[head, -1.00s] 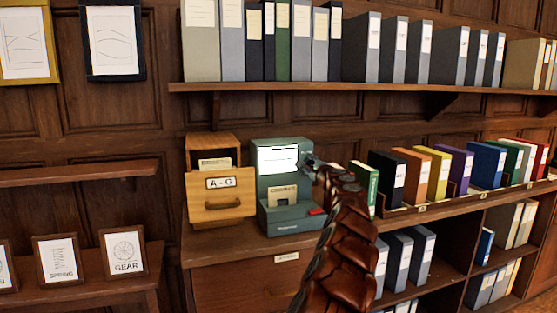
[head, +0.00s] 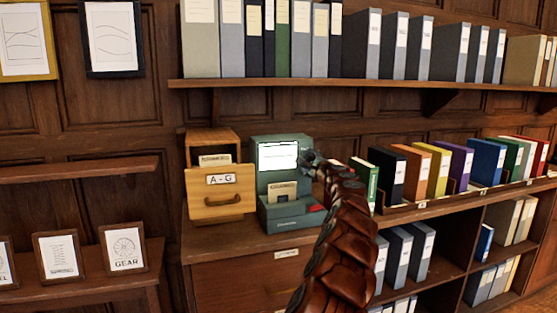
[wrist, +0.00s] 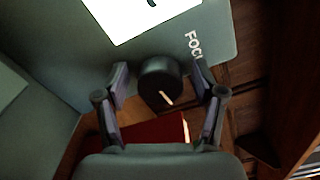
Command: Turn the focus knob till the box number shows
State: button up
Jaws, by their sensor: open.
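The green reader (head: 265,208) stands on the wooden cabinet, with a lit white screen (head: 278,156) in its upper front. Faint marks show on the screen, too small to read. In the wrist view, part of the lit screen (wrist: 140,15) shows one dark mark, cut off by the frame's top edge. The black focus knob (wrist: 160,78) has a pale pointer line and sits beside partly visible "FOCUS" lettering. My gripper (wrist: 160,86) is open, with one finger on each side of the knob and a gap visible on both sides. In the head view my gripper (head: 313,160) is at the reader's right side.
A wooden card drawer labelled A-G (head: 221,194) stands left of the reader. Coloured binders (head: 428,170) line the shelf to the right, behind my arm. A shelf of grey binders (head: 365,83) hangs above. Some cabinet top in front of the reader is bare.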

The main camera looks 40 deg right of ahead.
dwell(0.4)
jog(key=shift+f+n+b, duration=0.3)
jog(key=shift+n+b, duration=0.3)
jog(key=shift+b, duration=0.4)
jog(key=n+b, duration=0.5)
jog(key=shift+r+n+b, duration=0.15)
jog(key=shift+n+b, duration=0.15)
jog(key=shift+n, duration=0.3)
jog(key=shift+n+b, duration=0.8)
jog(key=shift+n, duration=0.3)
jog(key=shift+d+r+n, duration=0.1)
jog(key=shift+n, duration=0.2)
jog(key=n+b, duration=0.1)
jog(key=n, duration=0.2)
jog(key=shift+n, duration=0.3)
jog(key=shift+r+n, duration=0.1)
jog(key=shift+n, duration=0.5)
